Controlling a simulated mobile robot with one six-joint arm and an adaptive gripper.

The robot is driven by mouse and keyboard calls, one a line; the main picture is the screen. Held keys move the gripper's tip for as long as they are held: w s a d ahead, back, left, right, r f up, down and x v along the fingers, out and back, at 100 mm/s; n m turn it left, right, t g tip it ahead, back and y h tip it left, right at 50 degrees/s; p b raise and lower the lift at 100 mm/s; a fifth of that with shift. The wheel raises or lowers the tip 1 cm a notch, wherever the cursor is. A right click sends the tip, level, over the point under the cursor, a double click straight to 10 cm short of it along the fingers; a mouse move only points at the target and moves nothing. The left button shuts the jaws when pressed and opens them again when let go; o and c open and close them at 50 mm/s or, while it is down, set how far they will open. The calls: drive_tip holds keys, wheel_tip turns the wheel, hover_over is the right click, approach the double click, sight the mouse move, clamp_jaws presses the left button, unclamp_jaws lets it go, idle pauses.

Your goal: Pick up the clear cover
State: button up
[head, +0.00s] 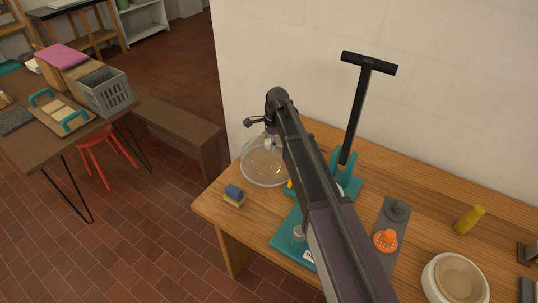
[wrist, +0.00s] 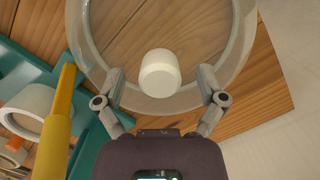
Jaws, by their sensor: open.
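The clear cover (head: 262,168) is a see-through dome at the left end of the wooden table in the head view. In the wrist view the clear cover (wrist: 236,50) fills the top, and its white knob (wrist: 160,73) faces the camera. My gripper (wrist: 161,78) is open, with one finger on each side of the knob and a gap on both sides. In the head view my gripper (head: 266,133) is above the cover, and my arm hides part of the cover's right side.
A blue and yellow sponge (head: 234,195) lies near the table's front left edge. A teal stand (head: 290,240) and a black T-handle (head: 358,110) are close to my arm. A yellow tool (wrist: 57,125) is left of my gripper. The wall stands behind.

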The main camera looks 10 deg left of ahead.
idle(0.3)
clamp_jaws()
drive_tip(key=shift+r, duration=0.2)
wheel_tip(320, 180, up, 28)
drive_tip(key=p, duration=2.8)
drive_tip(key=shift+f, duration=0.2)
drive_tip(key=shift+s, duration=0.1)
